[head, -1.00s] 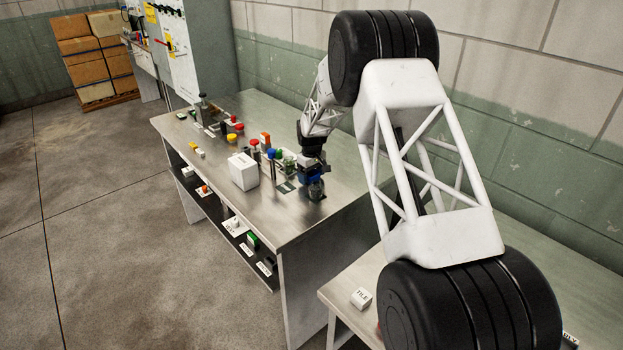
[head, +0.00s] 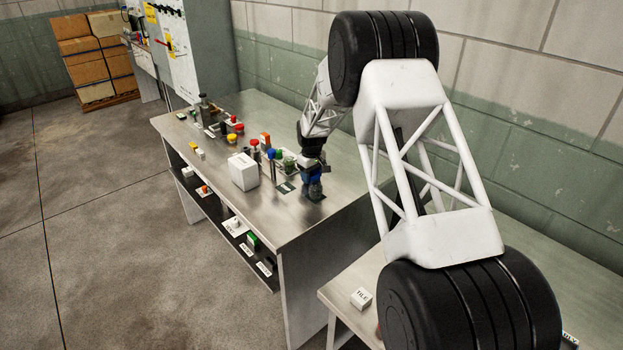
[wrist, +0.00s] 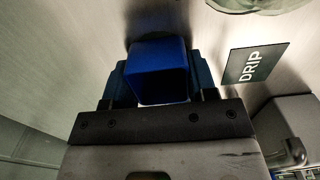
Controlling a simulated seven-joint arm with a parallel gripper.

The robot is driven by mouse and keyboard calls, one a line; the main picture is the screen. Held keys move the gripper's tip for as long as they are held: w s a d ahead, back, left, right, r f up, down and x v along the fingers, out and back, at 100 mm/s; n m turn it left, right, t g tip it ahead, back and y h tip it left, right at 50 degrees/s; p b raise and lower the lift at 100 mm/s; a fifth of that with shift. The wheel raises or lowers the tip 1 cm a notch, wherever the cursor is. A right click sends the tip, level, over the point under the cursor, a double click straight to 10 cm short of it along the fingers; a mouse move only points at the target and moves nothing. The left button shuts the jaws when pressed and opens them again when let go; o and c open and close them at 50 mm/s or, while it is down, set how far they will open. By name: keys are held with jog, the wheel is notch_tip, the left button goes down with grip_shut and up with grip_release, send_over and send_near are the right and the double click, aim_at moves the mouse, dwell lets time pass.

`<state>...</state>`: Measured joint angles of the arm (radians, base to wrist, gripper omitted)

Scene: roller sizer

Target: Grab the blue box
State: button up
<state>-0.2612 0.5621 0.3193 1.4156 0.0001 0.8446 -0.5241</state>
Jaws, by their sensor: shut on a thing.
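The blue box (wrist: 160,72) is in the middle of the wrist view, between the two dark blue fingers of my gripper (wrist: 159,80). The fingers are shut on its left and right sides. In the head view my gripper (head: 314,190) is down at the right part of the metal table (head: 302,218), near its front edge. The box cannot be told apart from the gripper there. Whether the box touches the tabletop is unclear.
A white box (head: 243,172) and several coloured buttons stand left of my gripper. A lower shelf holds small labelled items. A second table with a TILE block (head: 361,298) is nearer.

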jog(key=shift+r, duration=0.15)
notch_tip(320, 180, up, 10)
dwell(0.7)
dwell(0.5)
